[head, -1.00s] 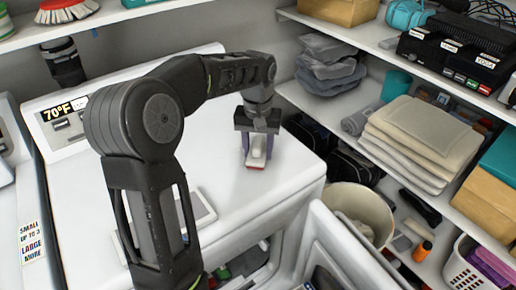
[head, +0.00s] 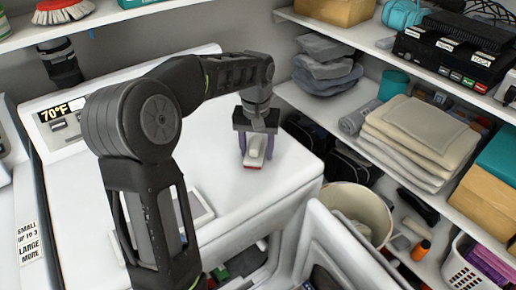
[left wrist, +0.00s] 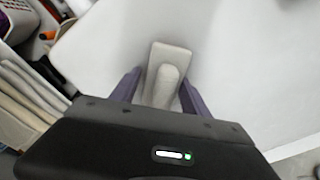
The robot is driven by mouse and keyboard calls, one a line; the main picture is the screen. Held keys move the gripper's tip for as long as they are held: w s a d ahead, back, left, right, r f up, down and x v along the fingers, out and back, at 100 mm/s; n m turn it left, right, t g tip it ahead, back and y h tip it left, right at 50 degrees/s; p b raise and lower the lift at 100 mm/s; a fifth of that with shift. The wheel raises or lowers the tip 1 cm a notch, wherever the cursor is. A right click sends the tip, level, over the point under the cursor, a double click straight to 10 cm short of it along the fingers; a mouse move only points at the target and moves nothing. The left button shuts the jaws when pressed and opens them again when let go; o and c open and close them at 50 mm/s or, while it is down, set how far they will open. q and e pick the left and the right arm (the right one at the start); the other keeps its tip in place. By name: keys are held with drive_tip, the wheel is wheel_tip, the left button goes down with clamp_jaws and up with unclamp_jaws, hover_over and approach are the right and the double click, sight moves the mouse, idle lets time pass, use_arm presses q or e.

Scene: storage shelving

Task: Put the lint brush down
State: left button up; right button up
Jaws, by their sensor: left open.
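The lint brush (head: 255,153) is a small pale, whitish piece with a red lower edge, on the white top of the washer (head: 215,165). In the left wrist view the lint brush (left wrist: 167,75) shows as a flat light-grey head with a rounded handle. My left gripper (head: 257,152) reaches down over it, its purple fingers one on each side. In the left wrist view the left gripper (left wrist: 158,90) is open, with gaps between the fingers and the handle. The brush appears to rest on the surface. My right gripper is not in view.
The washer door (head: 345,250) hangs open in front. A beige bin (head: 360,205) stands to the right. Shelves with folded towels (head: 415,140) line the right wall. The washer top around the brush is clear.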

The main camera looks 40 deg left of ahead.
sight(254, 142)
use_arm(q)
drive_tip(key=shift+s+a, duration=0.25)
wheel_tip(254, 142, up, 5)
wheel_tip(254, 142, up, 7)
drive_tip(key=p, duration=0.4)
drive_tip(key=shift+d+f, duration=0.1)
drive_tip(key=shift+r+p, duration=0.25)
drive_tip(key=shift+p, duration=0.1)
drive_tip(key=shift+f, duration=0.1)
